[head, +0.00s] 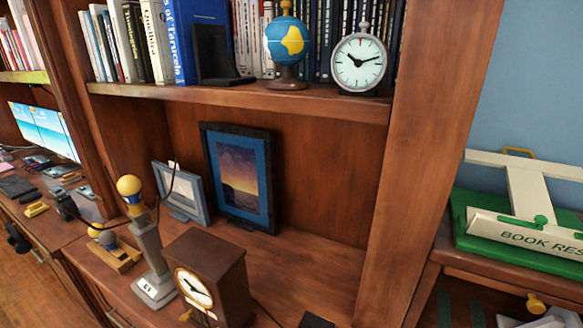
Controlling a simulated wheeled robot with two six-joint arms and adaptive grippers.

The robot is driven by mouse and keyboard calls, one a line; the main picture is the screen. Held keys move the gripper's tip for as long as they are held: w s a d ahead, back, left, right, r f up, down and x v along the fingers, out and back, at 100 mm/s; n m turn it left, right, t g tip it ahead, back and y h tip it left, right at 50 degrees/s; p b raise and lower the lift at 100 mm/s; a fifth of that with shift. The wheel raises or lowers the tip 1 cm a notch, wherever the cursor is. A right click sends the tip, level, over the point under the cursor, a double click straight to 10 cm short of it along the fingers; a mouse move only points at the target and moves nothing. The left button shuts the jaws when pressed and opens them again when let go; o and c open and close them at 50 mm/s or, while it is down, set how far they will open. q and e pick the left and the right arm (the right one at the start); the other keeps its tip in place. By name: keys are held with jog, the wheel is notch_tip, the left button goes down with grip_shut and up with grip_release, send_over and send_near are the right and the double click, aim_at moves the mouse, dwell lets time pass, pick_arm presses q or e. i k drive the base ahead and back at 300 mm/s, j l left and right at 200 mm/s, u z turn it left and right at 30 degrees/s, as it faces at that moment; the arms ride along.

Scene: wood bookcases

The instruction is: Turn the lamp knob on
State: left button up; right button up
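A lamp-like stand (150,246) with a grey column stands on the lower shelf, left of the middle. A round yellow bulb-like head (130,188) tops it, and a thin dark curved line rises beside it. Its pale base (153,291) carries small dark marks. I cannot clearly make out a knob on it, nor whether it is lit. Neither of my grippers is in the head view.
A brown box clock (222,273) stands close right of the stand; a wooden block with balls (115,256) sits left. Two framed pictures (241,178) (181,191) lean behind. The upper shelf (210,94) holds books, a globe (287,42) and an alarm clock (358,62). Bare shelf lies right.

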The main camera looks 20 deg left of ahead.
aim_at(136, 257)
jog(key=k+j+u, duration=0.15)
jog(key=u, duration=0.35)
jog(key=k+j+u, duration=0.1)
jog(key=j+u, duration=0.2)
jog(key=u, duration=0.15)
jog(key=k+j+u, duration=0.1)
jog(key=j+u, duration=0.2)
jog(key=u, duration=0.2)
jog(key=i+j+z, duration=0.1)
jog(key=z, duration=0.4)
jog(key=j+z, duration=0.35)
jog(key=z, duration=0.15)
jog(key=i+j+z, duration=0.1)
jog(key=j+z, duration=0.15)
jog(key=z, duration=0.2)
